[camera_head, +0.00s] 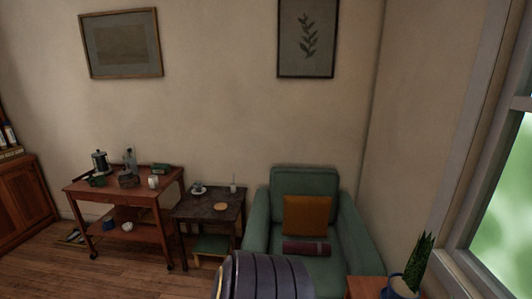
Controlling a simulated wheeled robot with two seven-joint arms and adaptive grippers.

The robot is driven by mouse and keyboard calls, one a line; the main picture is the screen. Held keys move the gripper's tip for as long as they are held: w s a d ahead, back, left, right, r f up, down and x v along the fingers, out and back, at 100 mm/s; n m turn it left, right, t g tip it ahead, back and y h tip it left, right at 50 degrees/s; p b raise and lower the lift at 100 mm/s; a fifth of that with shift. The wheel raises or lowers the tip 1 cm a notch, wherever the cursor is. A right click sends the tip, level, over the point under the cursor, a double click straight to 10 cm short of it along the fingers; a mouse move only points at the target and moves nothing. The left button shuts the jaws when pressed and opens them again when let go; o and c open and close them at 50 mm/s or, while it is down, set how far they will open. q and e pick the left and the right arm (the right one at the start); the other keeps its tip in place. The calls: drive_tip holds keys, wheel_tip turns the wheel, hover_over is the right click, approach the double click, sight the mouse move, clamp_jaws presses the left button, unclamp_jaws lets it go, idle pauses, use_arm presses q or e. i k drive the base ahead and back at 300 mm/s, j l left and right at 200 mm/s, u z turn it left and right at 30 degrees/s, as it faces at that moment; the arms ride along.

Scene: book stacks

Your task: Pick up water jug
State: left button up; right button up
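A clear glass vessel (130,162) stands at the back of the red-brown wooden trolley (166,183) on the left; it may be the water jug, but it is too small to be sure. A dark and silver pot (99,161), like a coffee pot, stands to its left on the same top. A white cup (153,182) and small dark bowls are in front of them. Neither of my grippers is in view, and both are far from the trolley as far as this view shows.
A dark side table (225,211) stands right of the trolley, then a green armchair (260,222). A dark ribbed rounded form (262,277), perhaps a chair back, is at the front. A potted plant (420,262) is near the window. Wooden floor (130,275) before the trolley is clear.

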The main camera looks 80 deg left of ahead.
sight(130, 160)
drive_tip(key=k+u, duration=0.15)
drive_tip(key=u, duration=1.9)
drive_tip(key=l+u, duration=0.1)
drive_tip(key=u, duration=0.85)
drive_tip(key=l+u, duration=0.15)
drive_tip(key=u, duration=0.8)
